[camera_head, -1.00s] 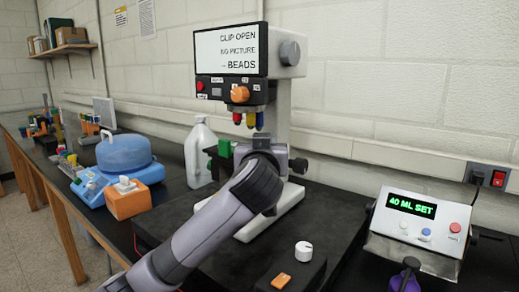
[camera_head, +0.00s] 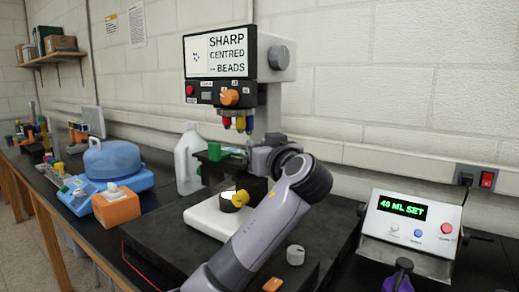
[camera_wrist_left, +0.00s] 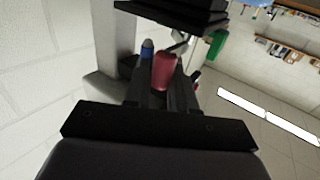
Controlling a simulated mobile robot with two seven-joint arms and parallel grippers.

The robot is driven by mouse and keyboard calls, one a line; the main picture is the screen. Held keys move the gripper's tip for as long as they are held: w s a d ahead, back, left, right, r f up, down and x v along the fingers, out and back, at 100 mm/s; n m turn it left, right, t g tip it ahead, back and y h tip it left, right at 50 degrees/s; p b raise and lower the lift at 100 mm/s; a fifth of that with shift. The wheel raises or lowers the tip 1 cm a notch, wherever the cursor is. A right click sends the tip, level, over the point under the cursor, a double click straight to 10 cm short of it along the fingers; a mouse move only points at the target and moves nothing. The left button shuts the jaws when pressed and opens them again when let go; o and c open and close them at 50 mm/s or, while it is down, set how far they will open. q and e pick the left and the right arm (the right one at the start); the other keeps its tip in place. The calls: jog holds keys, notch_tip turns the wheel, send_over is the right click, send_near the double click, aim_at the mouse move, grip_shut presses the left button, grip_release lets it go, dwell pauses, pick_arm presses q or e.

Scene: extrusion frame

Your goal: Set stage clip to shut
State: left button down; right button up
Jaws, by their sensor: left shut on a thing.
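The microscope (camera_head: 277,60) stands on the bench, and its screen reads "SHARP CENTRED -- BEADS". Its dark stage (camera_head: 222,172) has a green block (camera_head: 216,151) at its left side. My left gripper (camera_head: 262,155) reaches the stage's right side, just below the objectives (camera_head: 240,123). A small silvery piece (camera_wrist_left: 180,43), perhaps the stage clip, shows at the fingertips. My right gripper is out of view.
A control box (camera_head: 405,222) reading "40 ML SET" stands at the right, with a purple-topped item (camera_head: 402,268) before it. A white jug (camera_head: 190,160) and a blue lidded device (camera_head: 112,160) stand left.

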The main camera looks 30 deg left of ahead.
pick_arm(q)
jog(key=c, duration=1.1)
grip_release()
jog(key=shift+o, duration=0.2)
jog(key=b+v, duration=0.2)
jog(key=v, duration=0.5)
